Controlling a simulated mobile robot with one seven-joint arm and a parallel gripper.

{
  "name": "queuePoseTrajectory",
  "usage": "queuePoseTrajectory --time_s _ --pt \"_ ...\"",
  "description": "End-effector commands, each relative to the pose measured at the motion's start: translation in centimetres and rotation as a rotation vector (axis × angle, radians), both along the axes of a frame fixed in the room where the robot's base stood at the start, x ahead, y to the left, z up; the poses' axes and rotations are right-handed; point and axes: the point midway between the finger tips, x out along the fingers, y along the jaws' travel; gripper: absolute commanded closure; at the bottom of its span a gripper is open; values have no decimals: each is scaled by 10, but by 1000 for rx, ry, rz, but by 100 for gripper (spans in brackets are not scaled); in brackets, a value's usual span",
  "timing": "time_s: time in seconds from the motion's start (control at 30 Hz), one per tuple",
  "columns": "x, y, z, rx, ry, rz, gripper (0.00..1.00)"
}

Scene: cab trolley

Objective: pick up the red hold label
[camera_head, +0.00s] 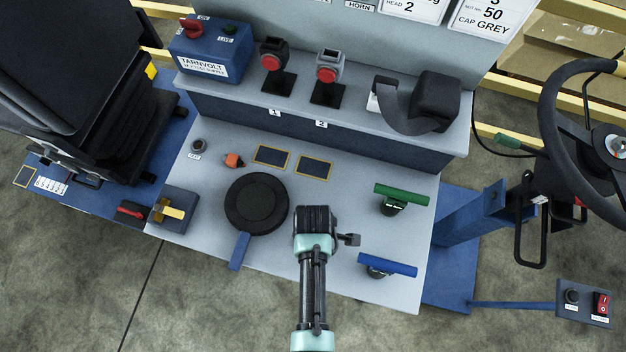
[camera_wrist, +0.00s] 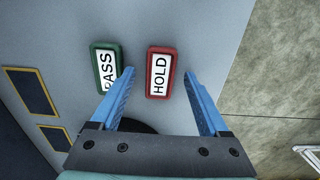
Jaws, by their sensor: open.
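The red hold label (camera_wrist: 160,73) is a small red-framed plate with HOLD on a white face. It lies on the grey panel in the wrist view. My gripper (camera_wrist: 159,76) is open, with one blue finger on each side of the label in the picture. The label appears ahead of the fingertips; I cannot tell how far. Nothing is between the fingers that I can see as held. In the head view my gripper (camera_head: 315,222) points down over the panel and the label does not show.
A green PASS label (camera_wrist: 107,67) lies just left of the hold label. Around my gripper are a round black disc (camera_head: 256,201), a green-handled part (camera_head: 402,194) and a blue-handled part (camera_head: 388,264). Two yellow-edged dark pads (camera_head: 271,156) lie behind. Floor (camera_wrist: 270,80) lies beyond the panel edge.

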Motion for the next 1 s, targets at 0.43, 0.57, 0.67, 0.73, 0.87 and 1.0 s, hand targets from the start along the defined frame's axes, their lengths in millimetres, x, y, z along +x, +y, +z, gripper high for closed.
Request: queuePoseTrajectory --time_s 0.43,0.57,0.67,0.73,0.87,1.0 --pt "0 0 0 0 0 0 88" --pt "0 0 0 0 0 0 100" --pt "0 0 0 0 0 0 100" --pt "0 0 1 0 0 0 100" --pt "0 0 3 0 0 0 100" --pt "1 0 12 0 -2 0 100"
